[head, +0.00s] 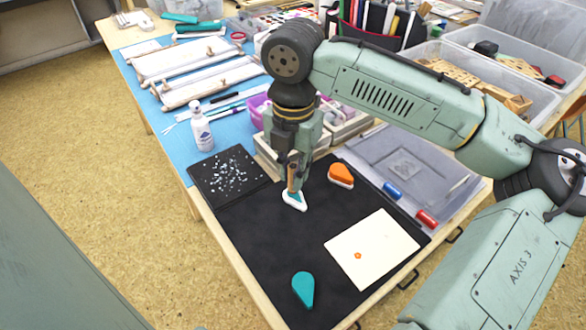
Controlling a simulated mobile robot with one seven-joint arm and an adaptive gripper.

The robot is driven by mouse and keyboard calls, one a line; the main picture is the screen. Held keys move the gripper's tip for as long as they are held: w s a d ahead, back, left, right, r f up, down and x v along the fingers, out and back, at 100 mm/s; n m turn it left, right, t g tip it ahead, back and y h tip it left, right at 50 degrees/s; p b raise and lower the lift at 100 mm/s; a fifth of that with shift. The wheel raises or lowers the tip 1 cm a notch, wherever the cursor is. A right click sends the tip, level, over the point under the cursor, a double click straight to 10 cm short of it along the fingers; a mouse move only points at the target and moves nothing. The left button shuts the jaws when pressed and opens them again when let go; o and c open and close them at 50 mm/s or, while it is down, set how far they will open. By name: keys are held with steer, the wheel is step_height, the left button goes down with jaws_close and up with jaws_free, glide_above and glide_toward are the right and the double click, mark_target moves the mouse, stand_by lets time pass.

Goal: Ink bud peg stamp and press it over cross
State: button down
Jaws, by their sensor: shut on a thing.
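My gripper (291,160) points down over the black mat and is shut on a wooden peg stamp (292,182). The stamp is upright, and its lower end is at or just above a small white-rimmed teal pad (296,203). I cannot tell whether they touch, and the stamp's face is hidden. A drop-shaped orange inkpad (341,174) lies to the right of the gripper. A teal drop-shaped piece (303,289) lies near the mat's front edge. A cream card (385,248) lies at the right, with a small orange mark (358,255); its shape is too small to tell.
A blue marker (392,190) and a red marker (427,219) lie right of the mat. A dark speckled tray (228,176) and a white bottle (201,128) stand at left. Boxes stand behind the gripper. The mat (262,245) is bare between pad and teal piece.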

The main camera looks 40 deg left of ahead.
mark_target(293, 166)
steer(key=shift+f, duration=0.55)
stand_by(2.0)
steer(key=shift+r+p, duration=0.3)
steer(key=shift+p, duration=0.15)
steer(key=shift+r+p, duration=0.3)
steer(key=shift+p, duration=0.1)
steer(key=shift+r, duration=0.1)
step_height(293, 166, up, 6)
steer(key=p, duration=0.5)
steer(key=shift+f+p, duration=0.2)
steer(key=shift+p, duration=0.1)
steer(key=shift+f, duration=0.15)
